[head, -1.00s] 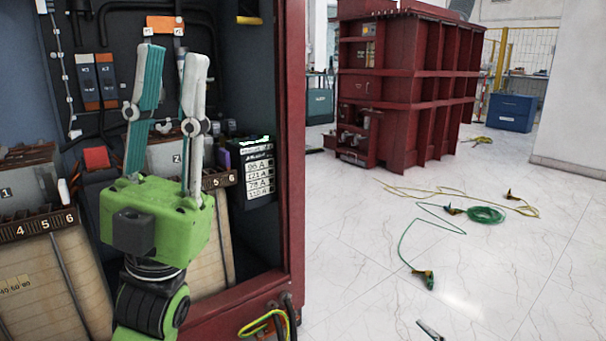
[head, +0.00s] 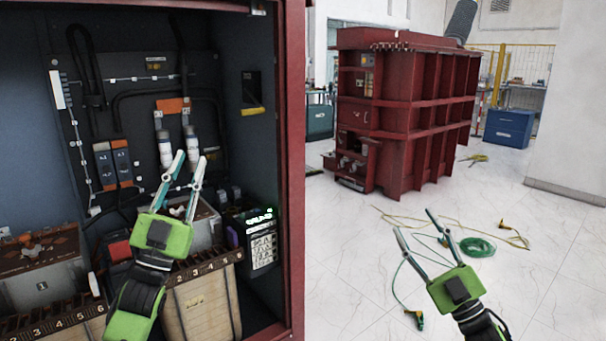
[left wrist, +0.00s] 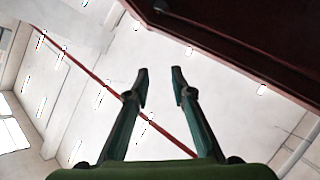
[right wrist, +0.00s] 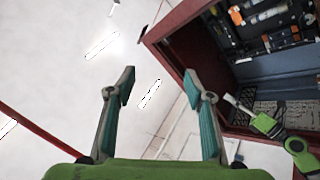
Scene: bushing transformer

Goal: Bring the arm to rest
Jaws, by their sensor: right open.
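My left gripper (head: 190,157) points upward in front of the open red cabinet in the head view. Its fingers are apart with nothing between them; they also show in the left wrist view (left wrist: 160,72), against the ceiling. My right gripper (head: 413,222) is raised to the right of the cabinet, over the white floor in the picture. Its fingers are spread and empty, as the right wrist view (right wrist: 158,74) also shows. The inside of the cabinet and my left arm appear at the right of that view.
The red cabinet's right edge (head: 293,170) stands between my two grippers in the picture. Inside are a panel, cables and numbered boxes (head: 200,305). A large red transformer tank (head: 405,115) stands behind.

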